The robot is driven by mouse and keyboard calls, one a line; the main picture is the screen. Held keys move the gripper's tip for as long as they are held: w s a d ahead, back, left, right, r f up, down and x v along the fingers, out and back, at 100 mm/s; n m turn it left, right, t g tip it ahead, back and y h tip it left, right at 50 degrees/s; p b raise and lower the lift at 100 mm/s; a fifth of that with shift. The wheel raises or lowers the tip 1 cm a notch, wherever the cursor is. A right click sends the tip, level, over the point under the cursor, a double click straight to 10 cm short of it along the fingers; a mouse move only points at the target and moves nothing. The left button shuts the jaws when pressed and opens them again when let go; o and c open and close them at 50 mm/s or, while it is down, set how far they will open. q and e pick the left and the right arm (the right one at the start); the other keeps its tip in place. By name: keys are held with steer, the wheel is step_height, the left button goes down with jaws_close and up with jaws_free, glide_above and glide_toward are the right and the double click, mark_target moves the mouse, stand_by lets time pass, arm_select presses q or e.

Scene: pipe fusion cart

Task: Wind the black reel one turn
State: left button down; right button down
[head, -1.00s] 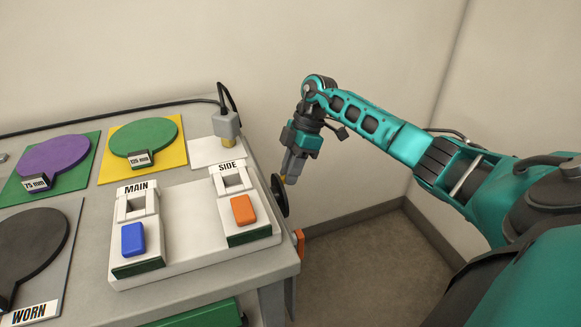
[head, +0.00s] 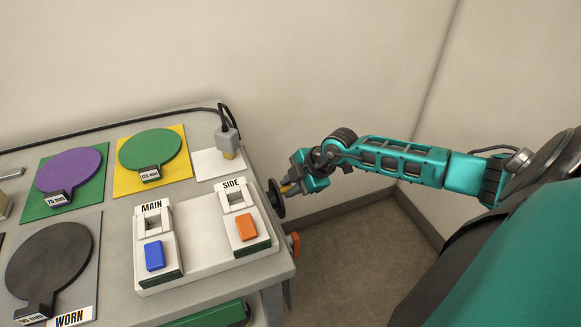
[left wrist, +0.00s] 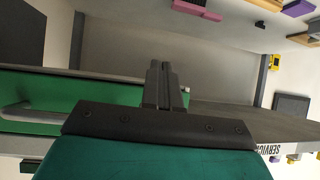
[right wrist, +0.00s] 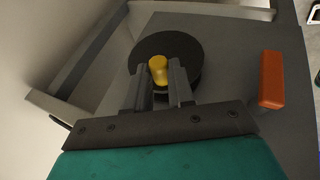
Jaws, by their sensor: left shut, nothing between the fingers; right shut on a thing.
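The black reel (head: 276,198) is mounted on the right side of the cart, and its round face shows in the right wrist view (right wrist: 190,49). A yellow knob (right wrist: 158,70) stands out from the reel's face. My right gripper (head: 291,188) is shut on the yellow knob, with a finger on either side of it in the right wrist view (right wrist: 160,85). My left gripper (left wrist: 166,68) is shut and empty in the left wrist view; it is outside the head view.
An orange part (right wrist: 271,80) sits on the cart's side near the reel. The cart top (head: 110,235) carries a white switch panel (head: 205,238), a grey plug (head: 227,142) with a black cable, and coloured round plates. Open floor (head: 350,245) lies right of the cart.

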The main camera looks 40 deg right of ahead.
stand_by(0.5)
steer(key=c, duration=1)
jaws_free()
steer(key=shift+o, duration=0.2)
steer(key=p+v, duration=0.3)
steer(key=v, duration=1)
steer(key=shift+s+f, duration=0.15)
steer(key=shift+s, duration=0.05)
